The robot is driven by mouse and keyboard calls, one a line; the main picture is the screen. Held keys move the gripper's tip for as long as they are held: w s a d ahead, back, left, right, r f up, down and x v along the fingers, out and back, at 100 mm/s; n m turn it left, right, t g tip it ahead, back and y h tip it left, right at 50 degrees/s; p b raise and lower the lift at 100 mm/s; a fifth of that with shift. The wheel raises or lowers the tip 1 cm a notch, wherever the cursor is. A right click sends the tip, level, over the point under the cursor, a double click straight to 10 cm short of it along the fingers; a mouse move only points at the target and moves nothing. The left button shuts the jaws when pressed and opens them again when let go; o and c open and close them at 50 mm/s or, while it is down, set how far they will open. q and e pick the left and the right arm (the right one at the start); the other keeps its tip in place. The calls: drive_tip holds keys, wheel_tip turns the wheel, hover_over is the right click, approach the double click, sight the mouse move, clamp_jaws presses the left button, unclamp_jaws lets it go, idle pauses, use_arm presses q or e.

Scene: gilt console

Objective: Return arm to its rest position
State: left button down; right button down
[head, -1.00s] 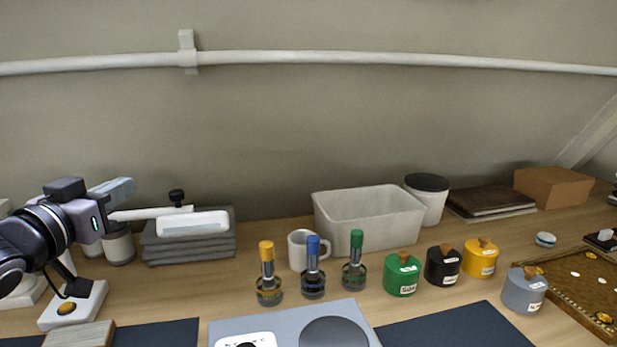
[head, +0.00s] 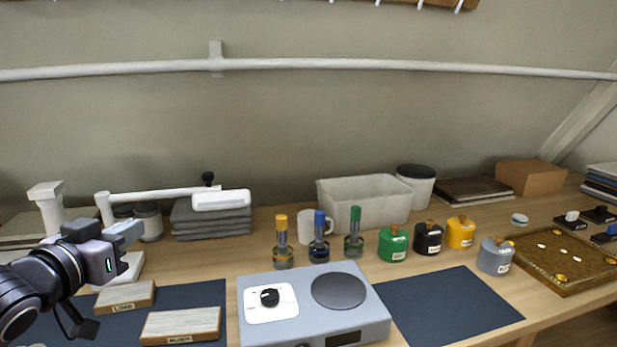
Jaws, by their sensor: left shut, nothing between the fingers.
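My left gripper (head: 128,232) is at the left of the head view, shut and empty. It hangs above the left end of the table, in front of the white lamp base (head: 128,284), and points right. My left forearm comes in from the lower left edge. My right gripper is not in view.
Two labelled wooden blocks (head: 180,325) lie on a dark mat below the gripper. A grey hotplate (head: 314,306) stands at front centre. Several bottles, a white bin (head: 364,200), lidded pots and a brown tray (head: 565,262) stand further right. A dark mat (head: 450,305) is bare.

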use_arm(q)
drive_tip(key=s+d+f+g, duration=0.1)
drive_tip(key=s+f+g, duration=0.1)
drive_tip(key=f, duration=0.4)
drive_tip(key=s+d+f+g+y, duration=0.1)
drive_tip(key=s+f+g, duration=0.1)
drive_tip(key=s+f, duration=0.2)
drive_tip(key=s+d+f+g, duration=0.1)
drive_tip(key=s+f, duration=0.2)
drive_tip(key=f, duration=0.7)
drive_tip(key=shift+s+d+f+g, duration=0.1)
drive_tip(key=shift+s+d+g, duration=0.2)
drive_tip(key=shift+g, duration=0.1)
drive_tip(key=s+d+f+g+y, duration=0.1)
drive_tip(key=s+f+g, duration=0.2)
drive_tip(key=s+f, duration=0.45)
drive_tip(key=s+f+g, duration=0.4)
drive_tip(key=s, duration=0.7)
drive_tip(key=w+d+f+t, duration=0.1)
drive_tip(key=w+f+t, duration=0.1)
drive_tip(key=f, duration=0.3)
drive_tip(key=w+d+f+t+h+b, duration=0.1)
drive_tip(key=w+d+f+t, duration=0.1)
drive_tip(key=f+t, duration=0.3)
drive_tip(key=shift+w+f+h, duration=0.3)
drive_tip(key=shift+w+f, duration=0.1)
drive_tip(key=shift+w, duration=0.25)
